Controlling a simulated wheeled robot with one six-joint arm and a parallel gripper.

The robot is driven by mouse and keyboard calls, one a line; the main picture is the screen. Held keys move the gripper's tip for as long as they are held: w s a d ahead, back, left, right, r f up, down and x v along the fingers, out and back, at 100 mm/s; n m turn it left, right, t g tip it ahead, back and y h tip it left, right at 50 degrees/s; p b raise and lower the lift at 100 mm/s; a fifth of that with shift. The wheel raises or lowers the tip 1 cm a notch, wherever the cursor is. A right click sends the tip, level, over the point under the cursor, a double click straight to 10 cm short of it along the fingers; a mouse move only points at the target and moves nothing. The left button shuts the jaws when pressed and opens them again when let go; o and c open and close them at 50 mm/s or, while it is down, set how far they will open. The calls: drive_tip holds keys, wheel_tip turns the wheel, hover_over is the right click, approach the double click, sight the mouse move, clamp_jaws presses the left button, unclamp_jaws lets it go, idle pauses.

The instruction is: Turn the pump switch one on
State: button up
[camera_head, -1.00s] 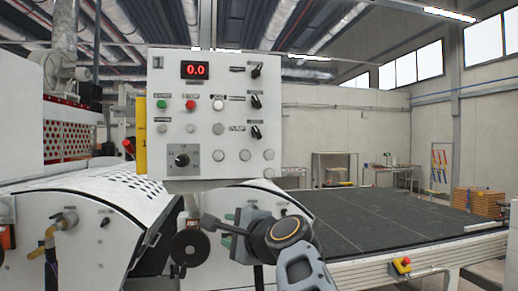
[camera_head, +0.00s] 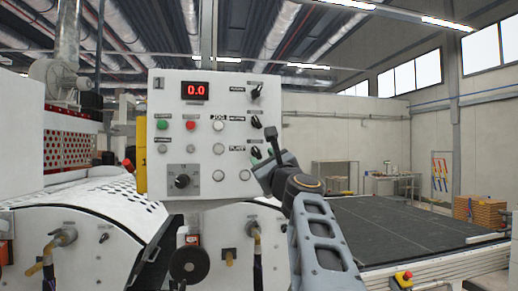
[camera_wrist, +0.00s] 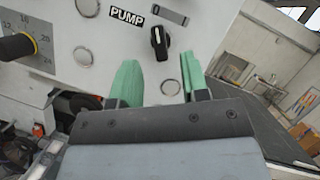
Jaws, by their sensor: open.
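The pump switch (camera_wrist: 160,43) is a black rotary knob with a white mark near its upper end. In the head view my gripper (camera_head: 265,156) is at the panel's lower right edge and mostly hides this knob. In the wrist view my gripper (camera_wrist: 160,65) is open and empty, with green fingers apart. The knob lies just beyond the fingertips, roughly centred between them; contact cannot be seen.
Two similar black knobs, upper (camera_head: 257,90) and middle (camera_head: 257,121), sit above on the panel. A large dial (camera_head: 181,181), a green button (camera_head: 162,124) and a red button (camera_head: 190,125) are to the left. A dark conveyor (camera_head: 400,232) stretches right. Space right of the panel is open.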

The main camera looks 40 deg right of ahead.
sight(258, 154)
drive_tip(key=shift+p+x, duration=0.6)
drive_tip(key=shift+x, duration=1.45)
clamp_jaws()
